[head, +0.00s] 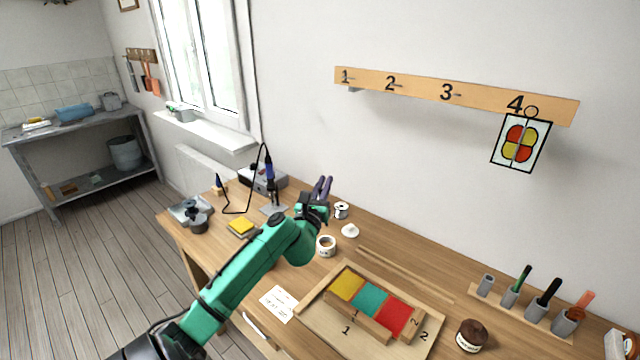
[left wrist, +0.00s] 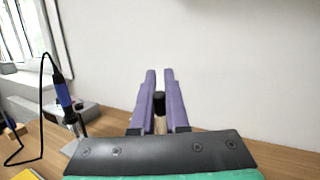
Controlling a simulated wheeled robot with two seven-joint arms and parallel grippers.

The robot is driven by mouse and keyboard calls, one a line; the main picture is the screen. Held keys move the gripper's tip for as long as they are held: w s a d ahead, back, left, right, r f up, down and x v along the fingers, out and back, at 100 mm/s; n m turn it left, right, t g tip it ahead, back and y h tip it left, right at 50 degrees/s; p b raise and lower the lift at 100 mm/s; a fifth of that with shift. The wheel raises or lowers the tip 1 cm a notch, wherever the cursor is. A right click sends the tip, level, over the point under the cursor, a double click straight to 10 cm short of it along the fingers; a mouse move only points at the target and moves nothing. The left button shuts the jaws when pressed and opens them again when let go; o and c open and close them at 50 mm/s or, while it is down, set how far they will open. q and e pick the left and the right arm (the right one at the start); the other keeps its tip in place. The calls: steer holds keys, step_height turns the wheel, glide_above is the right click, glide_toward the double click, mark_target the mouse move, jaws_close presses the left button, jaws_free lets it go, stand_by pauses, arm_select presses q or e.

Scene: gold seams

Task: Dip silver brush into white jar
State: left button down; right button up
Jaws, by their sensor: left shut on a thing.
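The white jar (head: 326,246) stands open on the table, with tan stuff inside. A white lid (head: 350,231) lies on the table just right of it. My left gripper (head: 322,188) has purple fingers and is above the table, behind the white jar in the head view. In the left wrist view, its fingers (left wrist: 160,90) are shut on a slim thing with a dark end (left wrist: 160,103) and a pale part below. It looks like a brush, but its silver colour cannot be made out. My right gripper is out of view.
A brush rack (head: 530,315) at the right has several grey cups; the leftmost cup (head: 485,286) shows no handle. A wooden tray (head: 430,345) with coloured tiles is at the front. A soldering stand (head: 272,208) is left of my gripper.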

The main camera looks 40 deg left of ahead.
arm_select(q)
steer(key=w+f+p, duration=0.1)
steer(key=w+f+g+p, duration=0.1)
steer(key=p, duration=0.1)
steer(key=f+g+p, duration=0.1)
steer(key=f+p, duration=0.1)
steer(key=shift+w+f+m+h, duration=0.1)
steer(key=shift+w+m+h, duration=0.3)
stand_by(0.4)
stand_by(0.4)
steer(key=shift+f, duration=0.1)
